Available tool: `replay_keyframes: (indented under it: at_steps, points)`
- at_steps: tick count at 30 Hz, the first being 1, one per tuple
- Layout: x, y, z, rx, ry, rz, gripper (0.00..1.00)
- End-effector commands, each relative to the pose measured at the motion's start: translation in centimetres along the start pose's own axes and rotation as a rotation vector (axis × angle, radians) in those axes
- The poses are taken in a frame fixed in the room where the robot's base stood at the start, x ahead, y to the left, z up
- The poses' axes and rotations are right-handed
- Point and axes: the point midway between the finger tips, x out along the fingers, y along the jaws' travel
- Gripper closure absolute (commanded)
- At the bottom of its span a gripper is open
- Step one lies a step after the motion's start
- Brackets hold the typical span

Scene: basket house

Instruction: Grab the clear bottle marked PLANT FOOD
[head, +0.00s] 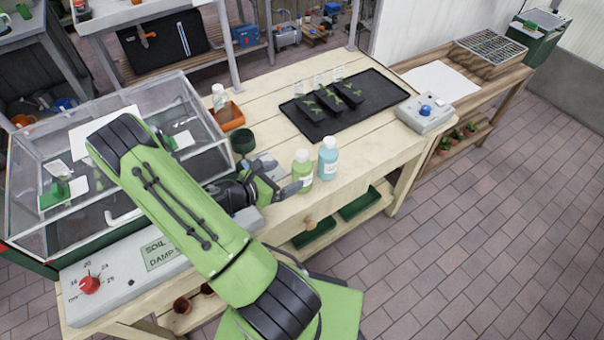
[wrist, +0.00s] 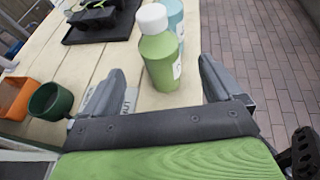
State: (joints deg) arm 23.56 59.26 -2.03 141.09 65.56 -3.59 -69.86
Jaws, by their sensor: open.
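A green bottle (head: 302,172) with a white cap stands upright near the front edge of the bench. A light blue bottle (head: 328,158) with a white cap stands just to its right. A clear-looking bottle (head: 219,97) with a white cap stands further back by the orange pot. I cannot read any bottle label. My gripper (head: 281,177) is open, just left of the green bottle. In the wrist view the green bottle (wrist: 160,57) stands ahead between the open fingers (wrist: 163,82), and the blue bottle (wrist: 177,22) is partly hidden behind it.
A dark green pot (head: 242,141) and an orange pot (head: 228,117) stand behind my gripper. A black tray (head: 355,118) with seedling pots lies at the back. A grey box with a blue knob (head: 425,112) sits at right. A glass-sided case (head: 40,170) is at left.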

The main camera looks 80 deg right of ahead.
Motion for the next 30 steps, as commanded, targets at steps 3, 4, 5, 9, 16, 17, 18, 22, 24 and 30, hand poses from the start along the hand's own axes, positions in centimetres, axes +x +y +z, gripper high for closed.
replay_keyframes:
  at_steps: [3,4,5,9,16,17,18,22,24,30]
  points:
    - [3.0,-0.1,-0.1,0.004,0.000,-0.006,0.08]
    - [3.6,-0.1,-0.1,0.004,0.001,-0.006,0.08]
    - [4.0,-0.1,-0.1,0.003,0.001,-0.005,0.08]
    - [5.5,-0.1,-0.1,0.004,0.001,-0.003,0.08]
    - [9.6,0.0,0.0,0.005,0.002,-0.003,0.08]
    - [9.9,0.0,0.0,0.004,0.001,-0.002,0.08]
    - [10.1,0.0,0.0,0.003,0.001,-0.002,0.08]
    - [10.2,0.1,0.1,0.001,0.001,0.000,0.08]
    - [10.2,0.1,0.1,0.001,0.001,0.000,0.08]
    - [10.1,0.1,0.1,0.002,0.001,0.000,0.38]
